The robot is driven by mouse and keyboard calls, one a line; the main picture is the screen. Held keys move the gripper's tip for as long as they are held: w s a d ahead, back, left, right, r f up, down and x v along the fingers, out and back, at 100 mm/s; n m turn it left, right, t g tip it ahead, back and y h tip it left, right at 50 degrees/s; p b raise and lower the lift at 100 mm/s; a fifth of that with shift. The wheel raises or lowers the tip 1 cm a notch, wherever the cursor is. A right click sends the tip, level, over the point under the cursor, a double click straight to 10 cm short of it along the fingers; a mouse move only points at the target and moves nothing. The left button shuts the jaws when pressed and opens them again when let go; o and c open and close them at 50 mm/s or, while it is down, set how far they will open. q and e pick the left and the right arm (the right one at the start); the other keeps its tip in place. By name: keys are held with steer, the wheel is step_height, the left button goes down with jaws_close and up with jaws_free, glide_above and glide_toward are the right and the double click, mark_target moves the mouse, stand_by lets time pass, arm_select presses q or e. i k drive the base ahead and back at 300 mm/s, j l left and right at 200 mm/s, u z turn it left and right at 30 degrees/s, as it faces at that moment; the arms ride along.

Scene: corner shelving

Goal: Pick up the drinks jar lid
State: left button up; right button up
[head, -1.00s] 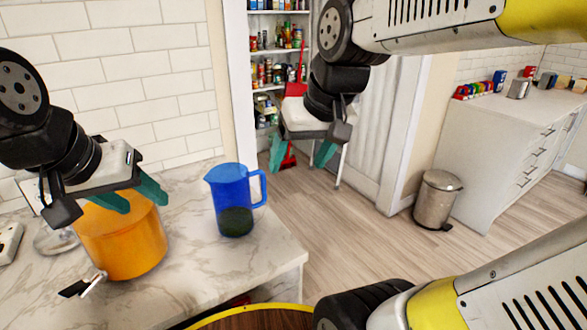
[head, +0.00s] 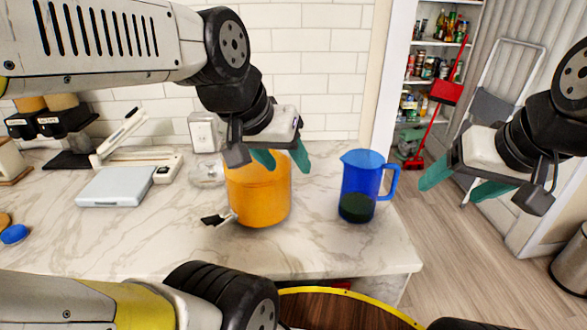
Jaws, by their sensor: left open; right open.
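No lid is plain to me. A clear, round, glass-like thing (head: 208,172) lies on the counter behind and left of an orange pot (head: 258,200); I cannot tell whether it is the drinks jar lid. A small blue round thing (head: 14,234) lies at the far left edge. My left gripper (head: 281,160) is open and empty over the pot's top, its teal fingers pointing down; it hides part of the rim. A blue jug (head: 366,186) with dark contents stands right of the pot. My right gripper (head: 449,188) is open and empty, right of the jug.
The marble counter (head: 120,240) is clear at the front left. A grey scale-like device (head: 115,187) and dark-based containers (head: 55,120) stand at the back left. The counter ends right of the jug, with floor beyond.

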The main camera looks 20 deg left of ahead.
mark_target(207, 174)
steer(key=u, duration=1.3)
